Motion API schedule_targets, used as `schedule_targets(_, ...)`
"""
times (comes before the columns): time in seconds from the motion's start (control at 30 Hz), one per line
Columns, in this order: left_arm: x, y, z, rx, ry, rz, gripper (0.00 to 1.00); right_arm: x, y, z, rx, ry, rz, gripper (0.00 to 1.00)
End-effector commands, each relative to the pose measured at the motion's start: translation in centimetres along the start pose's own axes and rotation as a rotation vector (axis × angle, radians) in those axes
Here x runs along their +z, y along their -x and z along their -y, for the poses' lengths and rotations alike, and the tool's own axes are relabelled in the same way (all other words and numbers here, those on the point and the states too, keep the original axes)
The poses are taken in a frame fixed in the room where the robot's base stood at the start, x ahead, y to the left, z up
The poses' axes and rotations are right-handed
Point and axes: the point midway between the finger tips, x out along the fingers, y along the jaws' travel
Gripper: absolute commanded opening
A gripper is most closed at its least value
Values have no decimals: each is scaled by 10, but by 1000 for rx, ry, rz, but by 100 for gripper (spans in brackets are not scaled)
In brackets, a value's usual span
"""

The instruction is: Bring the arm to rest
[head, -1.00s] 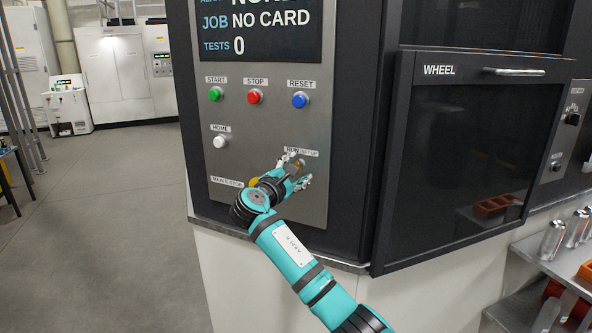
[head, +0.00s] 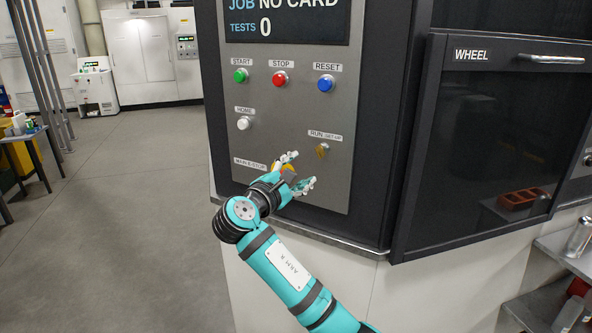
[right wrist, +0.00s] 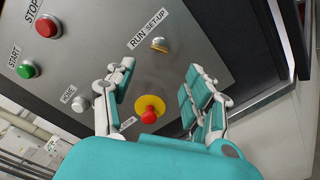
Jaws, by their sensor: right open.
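My right gripper (head: 303,171) is open and empty in front of the lower part of the grey control panel (head: 290,105). In the right wrist view its two fingers (right wrist: 160,100) stand well apart. A red emergency-type button on a yellow disc (right wrist: 149,110) shows between them, further back on the panel. In the head view the gripper partly hides this button. The brass RUN/SET-UP key switch (head: 322,150) is above and right of the fingers and clear of them. My left gripper is not in view.
The panel carries a green START (head: 240,75), red STOP (head: 280,79), blue RESET (head: 325,83) and white HOME (head: 243,123) button. The WHEEL door (head: 500,140) is shut at right. A metal shelf with cans (head: 579,237) is at far right. Open floor lies left.

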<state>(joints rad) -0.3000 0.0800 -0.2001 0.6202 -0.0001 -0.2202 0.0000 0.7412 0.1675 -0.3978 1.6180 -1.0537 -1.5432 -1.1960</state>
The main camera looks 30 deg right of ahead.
Motion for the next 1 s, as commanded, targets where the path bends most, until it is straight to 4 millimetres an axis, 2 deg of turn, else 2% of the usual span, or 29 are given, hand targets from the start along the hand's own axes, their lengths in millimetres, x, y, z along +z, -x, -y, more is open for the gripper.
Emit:
schedule_targets(0.27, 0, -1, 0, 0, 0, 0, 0, -3, -1, 3, -1, 2, -5, 54)
schedule_targets(0.37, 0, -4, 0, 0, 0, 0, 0, -22, -4, 21, -11, 15, -39, 54)
schedule_targets(0.43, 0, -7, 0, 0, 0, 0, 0, -47, -8, 46, -26, 28, -89, 54)
schedule_targets(0.57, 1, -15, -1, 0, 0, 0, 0, -108, -10, 119, -82, 41, -222, 54)
schedule_targets(0.7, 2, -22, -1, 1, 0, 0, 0, -167, -2, 209, -176, 27, -366, 54)
schedule_targets(0.77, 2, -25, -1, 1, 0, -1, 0, -188, 5, 250, -225, 15, -421, 54)
schedule_targets(0.83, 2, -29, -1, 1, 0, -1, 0, -209, 16, 299, -289, -4, -481, 54)
schedule_targets(0.97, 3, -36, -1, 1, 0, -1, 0, -238, 41, 392, -424, -51, -572, 54)
schedule_targets(1.0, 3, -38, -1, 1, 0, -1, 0, -244, 51, 420, -468, -70, -595, 54)
